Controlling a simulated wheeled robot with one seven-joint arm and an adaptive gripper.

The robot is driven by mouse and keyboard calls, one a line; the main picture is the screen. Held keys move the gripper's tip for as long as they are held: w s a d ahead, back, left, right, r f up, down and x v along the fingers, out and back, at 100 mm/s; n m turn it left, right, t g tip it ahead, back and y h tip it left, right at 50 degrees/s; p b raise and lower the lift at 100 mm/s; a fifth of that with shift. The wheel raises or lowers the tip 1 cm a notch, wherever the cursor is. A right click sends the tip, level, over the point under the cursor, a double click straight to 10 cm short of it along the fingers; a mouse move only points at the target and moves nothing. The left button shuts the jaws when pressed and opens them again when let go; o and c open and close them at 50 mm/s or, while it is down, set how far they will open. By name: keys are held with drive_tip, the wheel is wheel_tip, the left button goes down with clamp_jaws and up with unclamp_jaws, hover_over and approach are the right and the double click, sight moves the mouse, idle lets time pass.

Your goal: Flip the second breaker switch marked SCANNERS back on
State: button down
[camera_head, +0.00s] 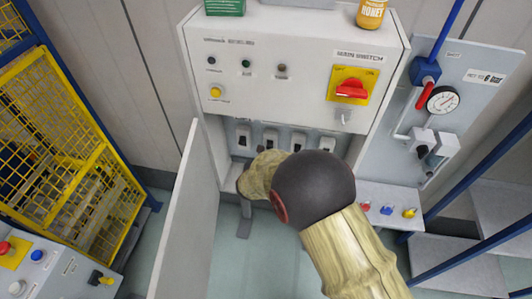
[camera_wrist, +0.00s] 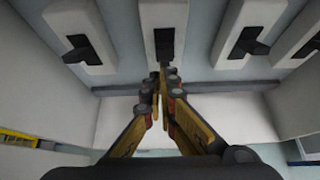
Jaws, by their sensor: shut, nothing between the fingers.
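The breaker switches sit in a row in the open lower bay of the grey cabinet (camera_head: 225,125). Each is a white plate with a black lever. In the wrist view the second switch from the left (camera_wrist: 164,40) shows its lever as a dark upright shape, unlike the sideways-looking levers of the first switch (camera_wrist: 82,48) and third switch (camera_wrist: 250,42). No SCANNERS label can be read. My gripper (camera_wrist: 163,72) is shut and empty, its tips just below the second switch's lever; whether they touch it I cannot tell. In the head view my arm hides the fingers.
An open cabinet door (camera_head: 178,215) stands left of my arm. Above the bay are a red main switch (camera_head: 351,89) and a honey jar (camera_head: 371,14). A gauge panel (camera_head: 450,100) is at right, a yellow cage (camera_head: 60,150) at left. Bay walls flank the gripper.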

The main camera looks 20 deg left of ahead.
drive_tip(key=shift+r+p, duration=0.3)
drive_tip(key=shift+r, duration=0.3)
idle(0.3)
